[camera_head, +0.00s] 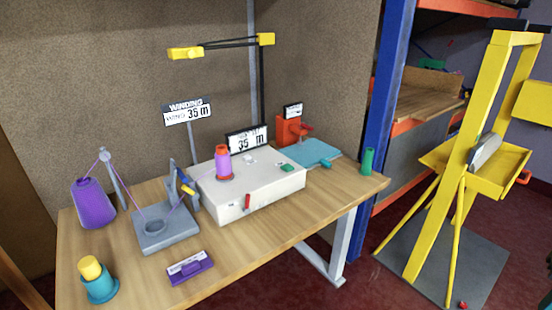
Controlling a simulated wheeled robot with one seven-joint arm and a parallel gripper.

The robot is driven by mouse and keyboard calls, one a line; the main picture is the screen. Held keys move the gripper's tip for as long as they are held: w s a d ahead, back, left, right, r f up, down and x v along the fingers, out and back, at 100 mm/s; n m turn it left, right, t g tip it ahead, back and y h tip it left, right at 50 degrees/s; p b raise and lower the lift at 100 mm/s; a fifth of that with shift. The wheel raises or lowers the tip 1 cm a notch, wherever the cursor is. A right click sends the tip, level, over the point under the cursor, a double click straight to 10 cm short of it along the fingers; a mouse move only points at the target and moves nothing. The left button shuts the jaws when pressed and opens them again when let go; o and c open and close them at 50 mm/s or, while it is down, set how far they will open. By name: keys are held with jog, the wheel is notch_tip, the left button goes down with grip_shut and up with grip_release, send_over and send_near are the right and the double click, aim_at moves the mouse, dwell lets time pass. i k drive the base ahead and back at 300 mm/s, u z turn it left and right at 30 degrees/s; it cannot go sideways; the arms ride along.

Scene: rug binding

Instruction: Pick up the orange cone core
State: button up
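On the winding table (262,228), a cone core wound with lilac yarn (223,163) stands upright on the white winding machine (250,186). Its orange-red top and base show above and below the yarn; the rest of its surface is covered. No bare orange cone core is seen on the table. A bare green cone (367,161) stands upright near the table's right corner. My gripper is not in view.
A purple yarn cone (92,205) stands at the left. A grey yarn guide (165,232), a teal cup (100,287) with a yellow piece, and a purple label holder (190,268) are nearer. An orange device (290,131) and blue mat (312,153) sit behind. A yellow stand (438,170) is right.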

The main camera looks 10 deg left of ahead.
aim_at(223, 170)
jog(key=z, duration=1.45)
jog(key=k, duration=1.25)
jog(key=u, duration=2.15)
jog(key=i, duration=1)
jog(key=z, duration=0.05)
